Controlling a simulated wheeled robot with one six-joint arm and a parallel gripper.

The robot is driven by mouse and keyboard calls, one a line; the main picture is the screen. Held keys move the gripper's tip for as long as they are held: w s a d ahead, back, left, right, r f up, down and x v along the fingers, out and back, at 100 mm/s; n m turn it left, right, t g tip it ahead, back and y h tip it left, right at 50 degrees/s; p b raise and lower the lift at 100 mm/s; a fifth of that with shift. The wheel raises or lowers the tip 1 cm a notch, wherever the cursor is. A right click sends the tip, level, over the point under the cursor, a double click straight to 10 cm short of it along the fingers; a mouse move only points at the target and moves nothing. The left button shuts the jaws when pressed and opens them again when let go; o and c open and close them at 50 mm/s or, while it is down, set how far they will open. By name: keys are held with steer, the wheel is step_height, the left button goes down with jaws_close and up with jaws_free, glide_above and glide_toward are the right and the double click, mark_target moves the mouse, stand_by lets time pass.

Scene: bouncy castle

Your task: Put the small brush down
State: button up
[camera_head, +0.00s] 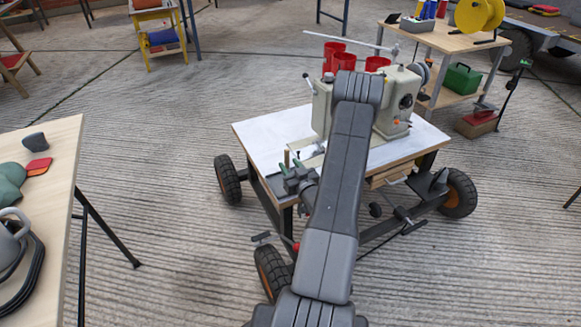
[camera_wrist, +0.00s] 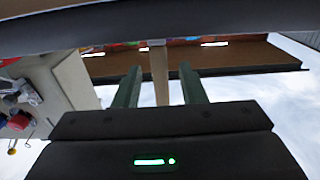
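My gripper (camera_head: 292,173) is at the near left part of the white-topped wheeled cart (camera_head: 262,133), low over its edge. In the wrist view its two green fingers (camera_wrist: 161,84) stand apart. A slim tan wooden stick (camera_wrist: 158,72), which looks like the small brush's handle, lies between the fingers with a visible gap on each side. In the head view a short upright brown stick (camera_head: 287,158) shows beside the fingertips. The brush's bristles cannot be made out, and whether it rests on the cart is unclear.
A cream sewing machine (camera_head: 322,108) stands on the cart behind my arm, with red cups (camera_head: 343,62) beyond it. A wooden table (camera_head: 50,195) is at the left. A shelf trolley (camera_head: 440,38) with a green box (camera_head: 462,80) is at the back right. The cart's left top is clear.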

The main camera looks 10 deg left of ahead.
steer(key=shift+s+d+r, duration=0.1)
steer(key=shift+s+d, duration=0.15)
steer(key=shift+s, duration=0.05)
steer(key=b+v, duration=0.7)
steer(key=v, duration=0.4)
steer(key=shift+o, duration=0.2)
